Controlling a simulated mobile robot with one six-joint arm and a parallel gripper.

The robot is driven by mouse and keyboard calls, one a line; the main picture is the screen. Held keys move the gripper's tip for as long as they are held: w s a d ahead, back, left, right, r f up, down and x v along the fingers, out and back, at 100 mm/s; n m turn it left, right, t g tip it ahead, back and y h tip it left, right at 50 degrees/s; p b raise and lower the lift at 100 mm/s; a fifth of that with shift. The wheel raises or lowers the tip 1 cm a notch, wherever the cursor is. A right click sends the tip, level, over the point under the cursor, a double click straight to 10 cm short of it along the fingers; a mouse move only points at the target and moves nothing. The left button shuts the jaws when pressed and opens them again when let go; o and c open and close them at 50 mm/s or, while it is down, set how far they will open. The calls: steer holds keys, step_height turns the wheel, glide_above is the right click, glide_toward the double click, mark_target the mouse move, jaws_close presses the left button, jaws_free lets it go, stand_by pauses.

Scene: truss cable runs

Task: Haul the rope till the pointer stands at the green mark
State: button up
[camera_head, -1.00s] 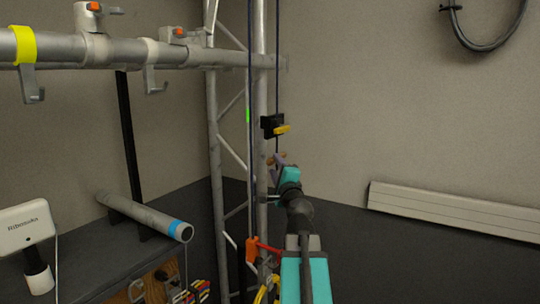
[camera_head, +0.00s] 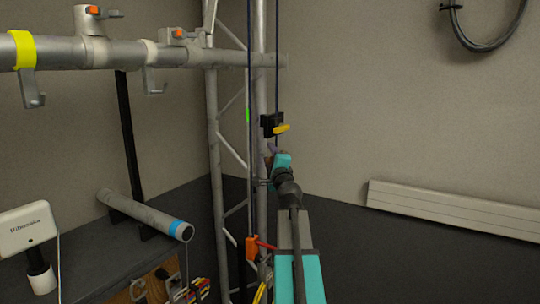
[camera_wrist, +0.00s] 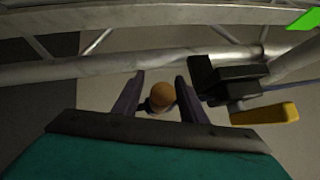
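The dark rope (camera_head: 277,75) runs down beside the truss, with a second dark run (camera_head: 250,70) to its left. A black block with a yellow lever (camera_head: 281,128) sits on the right run; the lever also shows in the wrist view (camera_wrist: 268,113). The green mark (camera_head: 248,114) is by the left run. An orange block (camera_head: 252,247) with a red arm, possibly the pointer, stands well below it. My gripper (camera_head: 270,149) is just under the black block. In the wrist view its fingers (camera_wrist: 160,78) stand apart around a round wooden knob (camera_wrist: 162,94), with small gaps visible.
The metal truss (camera_head: 214,130) stands directly behind the ropes. A horizontal pipe (camera_head: 130,52) with hooks crosses the upper left. A dark bench (camera_head: 90,262) with a grey tube (camera_head: 145,213) is at lower left.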

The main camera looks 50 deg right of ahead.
steer(key=shift+w+d, duration=0.1)
jaws_close()
steer(key=shift+f, duration=0.1)
stand_by(0.3)
